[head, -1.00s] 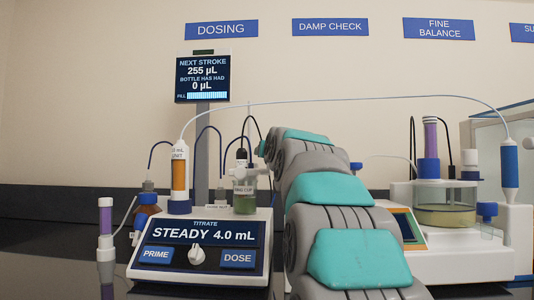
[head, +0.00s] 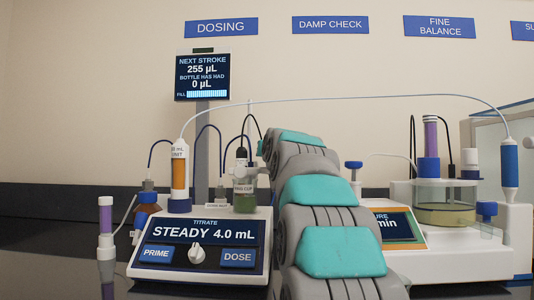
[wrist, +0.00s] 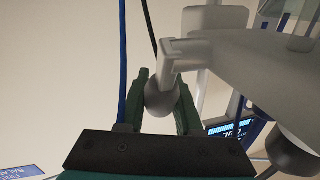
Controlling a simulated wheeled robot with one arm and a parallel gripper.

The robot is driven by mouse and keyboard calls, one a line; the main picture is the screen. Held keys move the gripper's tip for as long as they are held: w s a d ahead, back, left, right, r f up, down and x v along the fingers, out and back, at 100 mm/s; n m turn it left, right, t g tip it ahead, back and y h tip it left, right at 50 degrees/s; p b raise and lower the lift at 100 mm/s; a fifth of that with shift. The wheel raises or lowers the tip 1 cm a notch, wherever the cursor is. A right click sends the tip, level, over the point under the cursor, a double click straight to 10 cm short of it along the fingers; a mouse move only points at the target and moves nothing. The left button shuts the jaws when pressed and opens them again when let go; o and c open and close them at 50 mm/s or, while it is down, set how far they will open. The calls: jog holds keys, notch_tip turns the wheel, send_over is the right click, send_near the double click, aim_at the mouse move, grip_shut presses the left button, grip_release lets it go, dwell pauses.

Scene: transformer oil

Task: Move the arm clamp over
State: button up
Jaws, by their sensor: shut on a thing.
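In the wrist view my gripper (wrist: 162,90) has its two green fingers closed around a grey rounded knob (wrist: 160,98). The knob is joined to a pale angled bracket (wrist: 178,58), which appears to belong to the arm clamp and meets a wide grey piece (wrist: 255,65) at right.
The dosing unit (head: 179,175) stands on the titrator, with a brown bottle (head: 146,217) at its left. At right is a white instrument with a round clear chamber (head: 446,205). A thin tube (head: 345,98) arches overhead.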

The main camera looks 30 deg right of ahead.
grip_shut()
jog(key=shift+b, duration=0.4)
jog(key=t+b, duration=0.1)
jog(key=b, duration=0.1)
jog(key=s+a+r+t+b, duration=0.1)
jog(key=b, duration=0.1)
jog(key=shift+s+r+n+t+h, duration=0.1)
jog(key=shift+r+n+t+h, duration=0.1)
jog(key=shift+n+t+h, duration=0.2)
jog(key=o, duration=0.8)
grip_release()
jog(key=shift+c, duration=0.2)
